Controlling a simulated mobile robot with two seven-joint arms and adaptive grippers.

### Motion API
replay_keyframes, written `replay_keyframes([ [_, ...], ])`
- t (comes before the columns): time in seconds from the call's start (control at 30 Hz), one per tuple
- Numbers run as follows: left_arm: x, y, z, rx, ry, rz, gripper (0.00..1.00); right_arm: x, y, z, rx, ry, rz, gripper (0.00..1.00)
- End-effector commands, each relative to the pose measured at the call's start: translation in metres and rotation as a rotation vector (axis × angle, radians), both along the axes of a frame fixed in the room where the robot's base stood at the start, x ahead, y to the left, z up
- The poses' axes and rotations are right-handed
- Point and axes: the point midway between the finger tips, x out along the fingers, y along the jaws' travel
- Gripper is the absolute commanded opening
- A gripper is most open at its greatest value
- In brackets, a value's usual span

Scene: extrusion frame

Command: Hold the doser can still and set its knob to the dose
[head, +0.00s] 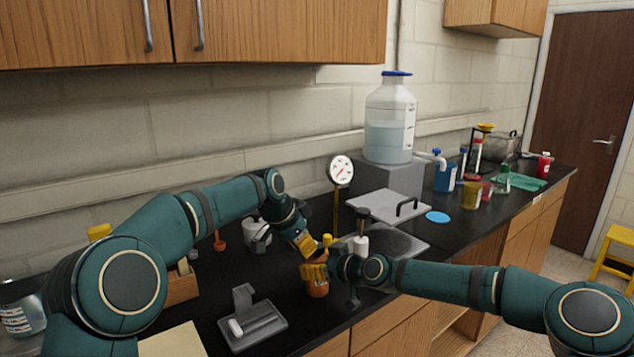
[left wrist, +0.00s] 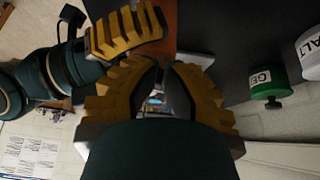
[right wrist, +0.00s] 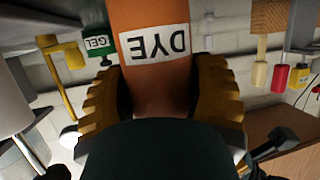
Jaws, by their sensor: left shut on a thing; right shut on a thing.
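The orange doser can (head: 317,288) with a white label stands low in the middle of the head view. In the right wrist view the can (right wrist: 150,85) shows upside down, its label reading DYE. My right gripper (head: 315,271) is shut around the can's body; its fingers (right wrist: 160,95) press on both sides. My left gripper (head: 304,243) is just above the can's top, closed on its knob, which the fingers hide. In the left wrist view the left fingertips (left wrist: 167,65) come close together, beside the right gripper's yellow fingers (left wrist: 125,32).
A green GEL can (left wrist: 268,82) and a white SALT can (left wrist: 308,50) stand nearby. A grey tray (head: 252,322) lies on the counter in front. A dial gauge (head: 341,169) stands behind. A large bottle (head: 390,120) sits on a grey block at the back.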

Motion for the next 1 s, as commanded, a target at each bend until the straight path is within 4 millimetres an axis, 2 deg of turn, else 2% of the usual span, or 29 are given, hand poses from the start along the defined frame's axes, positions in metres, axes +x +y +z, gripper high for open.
replay_keyframes([
  [0.67, 0.0044, 0.0007, -0.0010, -0.001, 0.000, 0.001, 0.00, -0.0015, 0.0024, 0.0005, -0.001, -0.001, 0.006, 0.18],
  [1.0, 0.0022, 0.0090, -0.0003, 0.000, 0.000, 0.002, 0.00, -0.0013, 0.0020, 0.0003, 0.000, 0.000, 0.004, 0.18],
])
